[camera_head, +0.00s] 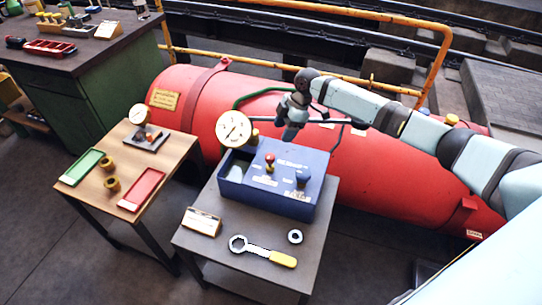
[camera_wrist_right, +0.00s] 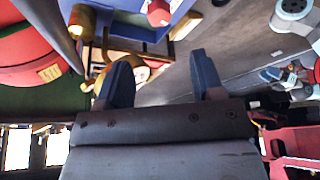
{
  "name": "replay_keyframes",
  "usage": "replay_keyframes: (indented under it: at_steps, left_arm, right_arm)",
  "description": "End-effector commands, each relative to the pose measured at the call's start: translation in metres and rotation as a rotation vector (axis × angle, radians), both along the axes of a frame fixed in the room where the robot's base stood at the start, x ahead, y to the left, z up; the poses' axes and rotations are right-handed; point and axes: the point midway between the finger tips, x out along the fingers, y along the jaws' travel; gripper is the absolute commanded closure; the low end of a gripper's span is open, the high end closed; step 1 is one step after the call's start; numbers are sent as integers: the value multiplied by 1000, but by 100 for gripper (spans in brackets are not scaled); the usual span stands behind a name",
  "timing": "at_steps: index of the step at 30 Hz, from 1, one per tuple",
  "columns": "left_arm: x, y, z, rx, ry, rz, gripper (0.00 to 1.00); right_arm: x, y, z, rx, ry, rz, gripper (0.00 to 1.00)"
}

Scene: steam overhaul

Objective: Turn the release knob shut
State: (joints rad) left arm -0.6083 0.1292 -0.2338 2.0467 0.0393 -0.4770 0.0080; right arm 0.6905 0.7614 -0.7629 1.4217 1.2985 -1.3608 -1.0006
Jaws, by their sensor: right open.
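The blue box (camera_head: 240,190) stands on a small dark-topped table. On its top are a red knob on a brass stem (camera_head: 269,161) and a blue knob (camera_head: 303,177); the labels are too small to tell which is the release knob. A round white gauge (camera_head: 234,129) stands at the box's back left. My right gripper (camera_head: 289,133) is above the box's back edge, apart from both knobs. In the wrist view my right gripper (camera_wrist_right: 163,78) is open with nothing between its fingers; a red knob (camera_wrist_right: 158,13) shows beyond them. My left gripper is out of view.
A large red boiler (camera_head: 370,180) lies behind the box. A wrench (camera_head: 262,252), a ring (camera_head: 295,237) and a card (camera_head: 201,222) lie on the dark table (camera_head: 225,255). A wooden table (camera_head: 95,205) with trays stands left. A yellow rail (camera_head: 440,60) runs behind.

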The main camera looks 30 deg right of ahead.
Motion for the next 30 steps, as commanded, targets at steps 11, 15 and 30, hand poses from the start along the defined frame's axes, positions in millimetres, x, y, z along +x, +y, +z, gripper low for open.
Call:
replay_keyframes:
  at_steps: [11, 15, 30]
  left_arm:
    - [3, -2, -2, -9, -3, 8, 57]
    - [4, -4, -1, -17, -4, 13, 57]
    - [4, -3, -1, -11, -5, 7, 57]
  right_arm:
    - [6, 31, -75, 0, 1, -1, 39]
    - [8, 37, -92, 0, 0, -1, 39]
    - [8, 42, -103, -1, 0, -1, 48]
